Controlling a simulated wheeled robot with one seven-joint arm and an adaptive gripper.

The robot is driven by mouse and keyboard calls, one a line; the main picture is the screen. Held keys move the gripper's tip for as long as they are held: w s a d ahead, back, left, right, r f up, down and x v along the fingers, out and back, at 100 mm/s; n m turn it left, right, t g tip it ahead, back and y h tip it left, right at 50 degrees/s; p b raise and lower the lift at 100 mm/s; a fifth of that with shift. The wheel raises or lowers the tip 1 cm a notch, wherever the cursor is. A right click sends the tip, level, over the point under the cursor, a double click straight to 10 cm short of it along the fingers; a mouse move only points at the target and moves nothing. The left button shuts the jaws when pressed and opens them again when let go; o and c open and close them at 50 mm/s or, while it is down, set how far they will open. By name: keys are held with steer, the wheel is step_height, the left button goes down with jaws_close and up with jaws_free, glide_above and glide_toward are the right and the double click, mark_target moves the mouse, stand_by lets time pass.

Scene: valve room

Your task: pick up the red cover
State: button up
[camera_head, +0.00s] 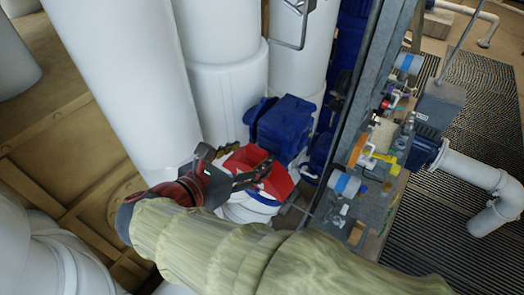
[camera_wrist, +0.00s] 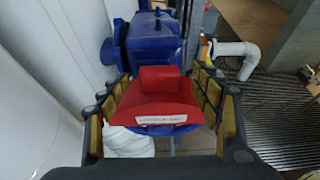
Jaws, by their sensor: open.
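The red cover (camera_head: 262,172) sits on top of a white and blue cylindrical fitting in front of the blue valve body. In the wrist view the red cover (camera_wrist: 160,98) is centred, with a raised block and a white label on its near face. My gripper (camera_head: 238,168) is at the cover, its fingers close to it. In the wrist view my gripper (camera_wrist: 162,115) is open, with one finger on each side of the cover. I cannot tell whether the fingers touch it. The cover's underside is hidden.
The blue valve body (camera_head: 287,122) stands right behind the cover. Large white pipes (camera_head: 130,80) rise close on the left. A grey metal frame (camera_head: 362,85) and a cluttered bench (camera_head: 375,200) are to the right. A white pipe (camera_wrist: 240,50) and floor grating lie beyond.

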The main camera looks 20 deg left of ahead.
steer(key=x, duration=0.2)
steer(key=p+x, duration=0.1)
steer(key=x, duration=0.4)
steer(key=shift+w+d+r+p, duration=0.1)
steer(key=shift+w+d+p, duration=0.05)
steer(key=shift+w+p, duration=0.25)
steer(key=c, duration=0.3)
steer(key=c, duration=1.1)
steer(key=shift+c, duration=0.8)
